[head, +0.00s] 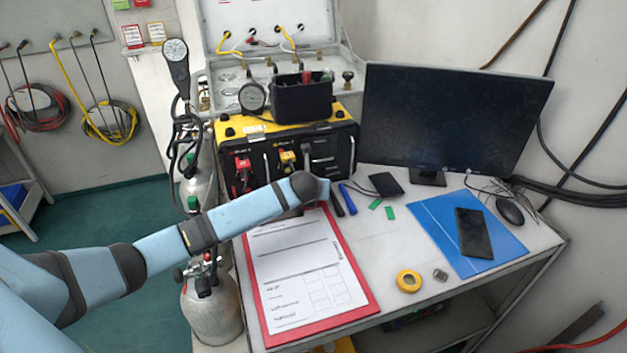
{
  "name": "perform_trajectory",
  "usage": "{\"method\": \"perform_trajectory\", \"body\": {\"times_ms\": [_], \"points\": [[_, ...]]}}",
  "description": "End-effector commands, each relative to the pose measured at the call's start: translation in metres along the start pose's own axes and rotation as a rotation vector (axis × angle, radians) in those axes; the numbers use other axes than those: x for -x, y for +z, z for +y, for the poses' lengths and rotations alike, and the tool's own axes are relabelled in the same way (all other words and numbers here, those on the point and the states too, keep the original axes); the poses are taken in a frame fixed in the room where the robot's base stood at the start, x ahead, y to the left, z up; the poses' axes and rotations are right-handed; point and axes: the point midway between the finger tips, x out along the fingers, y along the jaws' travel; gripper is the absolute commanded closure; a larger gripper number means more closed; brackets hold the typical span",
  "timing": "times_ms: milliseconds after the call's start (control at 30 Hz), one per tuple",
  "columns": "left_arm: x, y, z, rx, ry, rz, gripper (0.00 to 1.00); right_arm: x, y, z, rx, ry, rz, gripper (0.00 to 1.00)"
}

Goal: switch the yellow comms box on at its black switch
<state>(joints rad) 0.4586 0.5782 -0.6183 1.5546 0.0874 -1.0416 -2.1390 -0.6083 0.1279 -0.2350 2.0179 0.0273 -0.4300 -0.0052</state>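The yellow comms box (346,115) stands at the back left of the table, with a black front panel carrying a red and a yellow connector and pale handles. I cannot make out its black switch clearly; part of the lower right front is behind my arm. My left arm reaches in from the left, and its wrist end is just in front of the box's lower front. My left gripper (318,188) is mostly hidden by the wrist, so I cannot tell its finger state or whether it touches the box. My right gripper is not in view.
A black bin (302,100) and a round gauge (252,97) sit on the box. A monitor (455,115) stands to the right. A red clipboard (318,328) lies in front, pens (348,200) beside it. Gas cylinders (212,308) stand left of the table.

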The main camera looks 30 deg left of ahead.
Motion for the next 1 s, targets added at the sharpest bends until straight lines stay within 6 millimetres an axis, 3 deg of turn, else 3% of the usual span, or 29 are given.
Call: {"method": "perform_trajectory", "body": {"times_ms": [1000], "points": [[0.0001, 0.0000, -0.0001, 0.000, 0.000, 0.000, 1.00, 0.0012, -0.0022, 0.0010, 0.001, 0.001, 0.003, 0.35]]}}
